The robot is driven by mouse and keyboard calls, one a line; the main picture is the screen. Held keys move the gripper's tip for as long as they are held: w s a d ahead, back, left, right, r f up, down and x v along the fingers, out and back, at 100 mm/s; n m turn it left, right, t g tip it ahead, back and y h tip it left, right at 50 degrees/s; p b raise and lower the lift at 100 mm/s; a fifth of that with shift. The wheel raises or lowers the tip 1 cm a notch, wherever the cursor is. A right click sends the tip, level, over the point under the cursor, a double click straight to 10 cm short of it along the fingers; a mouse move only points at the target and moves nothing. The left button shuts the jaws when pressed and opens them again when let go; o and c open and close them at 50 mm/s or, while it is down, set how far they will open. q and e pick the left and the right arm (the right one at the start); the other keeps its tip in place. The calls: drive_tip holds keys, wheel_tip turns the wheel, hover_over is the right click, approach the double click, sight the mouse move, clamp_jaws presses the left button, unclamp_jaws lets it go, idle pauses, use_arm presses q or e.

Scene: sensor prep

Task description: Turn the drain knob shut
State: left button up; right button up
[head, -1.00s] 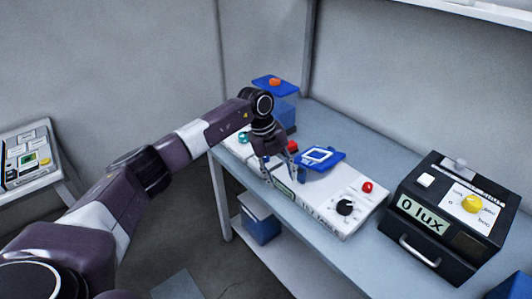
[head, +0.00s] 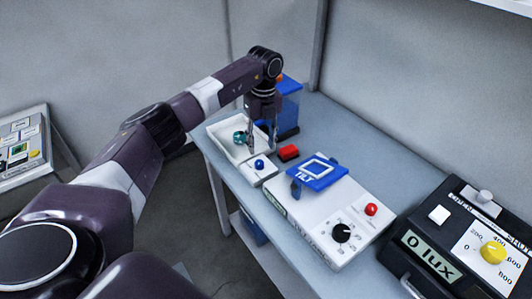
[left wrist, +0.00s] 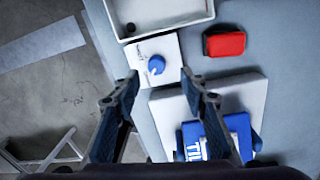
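A small blue knob (head: 259,164) sits on a white plate (head: 263,175) at the front of a white tray (head: 219,131). I take it for the drain knob; no label can be read. In the left wrist view the blue knob (left wrist: 156,65) lies between my fingertips, with thin marks on the white plate beside it. My left gripper (head: 262,146) points down above the knob. Its two fingers (left wrist: 160,75) are spread, with nothing held. Contact with the knob cannot be made out. My right gripper is not in view.
A teal item (head: 240,137) is at the tray. A red block (head: 289,152) and a white box (head: 322,222) with a blue TILT plate (head: 317,172) stand close by. A blue container (head: 287,110) is behind. A black lux meter (head: 455,240) is at right.

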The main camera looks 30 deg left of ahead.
sight(260, 162)
use_arm(q)
drive_tip(key=f+p, duration=0.1)
drive_tip(key=f, duration=0.1)
drive_tip(key=s+f, duration=0.1)
drive_tip(key=f, duration=0.2)
drive_tip(key=shift+s+f+p, duration=0.1)
drive_tip(key=shift+f+p, duration=0.2)
drive_tip(key=shift+p, duration=0.05)
drive_tip(key=shift+f, duration=0.5)
drive_tip(key=shift+a, duration=0.1)
drive_tip(key=c, duration=0.6)
clamp_jaws()
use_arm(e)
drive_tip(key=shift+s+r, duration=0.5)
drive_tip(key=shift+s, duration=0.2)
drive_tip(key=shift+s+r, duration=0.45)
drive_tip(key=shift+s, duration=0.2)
